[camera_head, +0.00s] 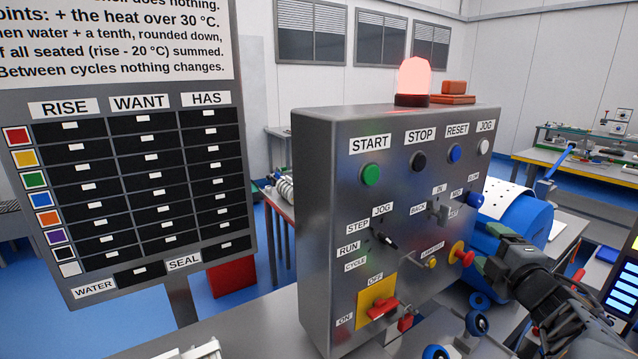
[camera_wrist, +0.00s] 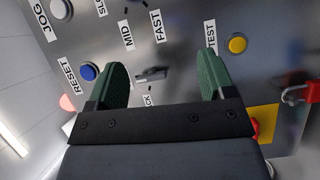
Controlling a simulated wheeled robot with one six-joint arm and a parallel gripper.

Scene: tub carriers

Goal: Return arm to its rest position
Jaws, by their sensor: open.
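My gripper (camera_head: 484,248) is at the right edge of the grey control panel (camera_head: 330,230), beside the red mushroom button (camera_head: 461,254). In the wrist view its green fingers (camera_wrist: 163,62) are apart with nothing between them, and they face the panel. A small metal selector lever (camera_wrist: 152,74) shows in the gap between them, beyond the fingers. My dark arm (camera_head: 545,285) reaches in from the lower right. I cannot tell whether a fingertip touches the panel.
A red lamp (camera_head: 414,78) glows on the panel's top. A red switch handle (camera_head: 383,307) sits on a yellow plate, with a red padlock (camera_head: 405,321) beside it. A black chart board (camera_head: 140,180) stands left. A blue drum (camera_head: 520,222) is behind my gripper.

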